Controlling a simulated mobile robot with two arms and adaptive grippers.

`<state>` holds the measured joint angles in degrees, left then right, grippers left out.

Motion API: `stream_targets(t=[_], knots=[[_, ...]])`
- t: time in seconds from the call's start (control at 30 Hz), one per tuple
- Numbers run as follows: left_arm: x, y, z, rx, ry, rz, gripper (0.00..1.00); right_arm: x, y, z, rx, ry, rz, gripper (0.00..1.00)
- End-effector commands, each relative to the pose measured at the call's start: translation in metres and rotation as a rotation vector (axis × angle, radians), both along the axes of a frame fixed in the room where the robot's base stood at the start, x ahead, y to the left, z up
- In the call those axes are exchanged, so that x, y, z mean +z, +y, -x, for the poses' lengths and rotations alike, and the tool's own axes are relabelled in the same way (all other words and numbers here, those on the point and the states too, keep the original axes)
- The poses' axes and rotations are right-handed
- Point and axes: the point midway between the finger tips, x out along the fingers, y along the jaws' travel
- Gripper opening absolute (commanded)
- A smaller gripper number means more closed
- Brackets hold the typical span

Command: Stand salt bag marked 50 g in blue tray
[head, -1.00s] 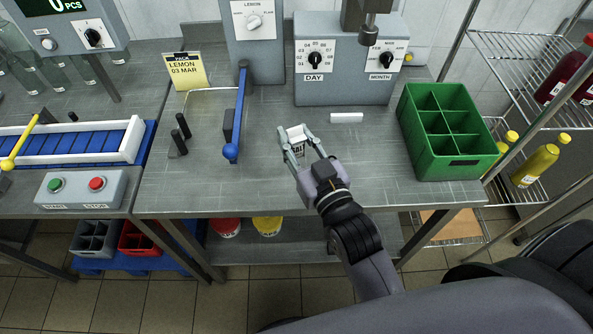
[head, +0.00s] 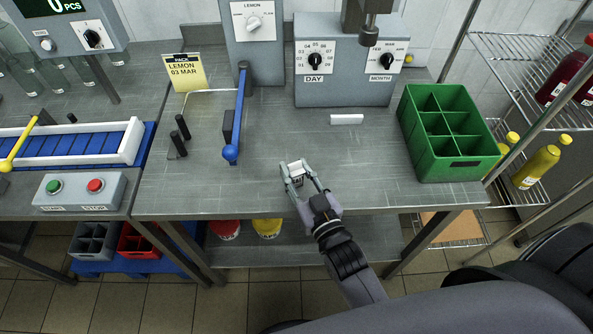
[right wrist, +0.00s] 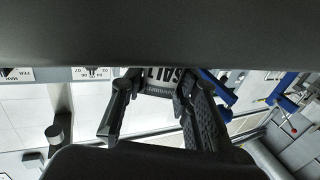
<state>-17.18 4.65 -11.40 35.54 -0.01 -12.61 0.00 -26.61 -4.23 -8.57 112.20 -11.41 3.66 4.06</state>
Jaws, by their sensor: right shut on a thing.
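My right gripper (head: 300,177) is over the front part of the steel table, left of the green crate. Much of the bag is hidden by the fingers and wrist. I cannot make out a blue tray for certain. My left gripper is not in view.
The green crate (head: 470,168) with empty compartments stands on the table's right end. A white block (head: 346,119) lies near the grey DAY and MONTH machine (head: 340,88). A blue lever (head: 240,115) stands to the left. The table front is clear.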

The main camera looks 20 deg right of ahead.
Motion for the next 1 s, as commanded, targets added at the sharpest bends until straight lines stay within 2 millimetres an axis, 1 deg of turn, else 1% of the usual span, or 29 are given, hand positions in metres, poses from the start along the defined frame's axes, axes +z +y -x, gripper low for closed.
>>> stream_targets(t=[0.1,0.13,0.4,0.67,0.77,0.87,1.0], knots=[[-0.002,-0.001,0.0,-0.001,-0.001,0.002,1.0,-0.004,0.0,0.0,0.0,0.0,0.0,0.01],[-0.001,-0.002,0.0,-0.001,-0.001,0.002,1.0,-0.003,0.0,0.0,0.0,0.0,0.0,0.31],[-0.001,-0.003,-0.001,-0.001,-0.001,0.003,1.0,-0.002,0.0,0.0,0.0,0.0,0.0,0.49],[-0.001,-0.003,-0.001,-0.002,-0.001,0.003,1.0,-0.002,0.0,0.0,0.0,0.0,0.0,0.49],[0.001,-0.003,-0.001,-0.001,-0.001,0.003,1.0,0.002,0.0,0.0,0.0,0.0,0.0,0.49],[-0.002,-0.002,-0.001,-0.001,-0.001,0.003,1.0,-0.002,-0.001,0.011,0.0,0.003,0.0,0.49],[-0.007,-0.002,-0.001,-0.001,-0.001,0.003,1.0,-0.003,-0.004,0.037,0.0,0.005,0.002,0.49]])
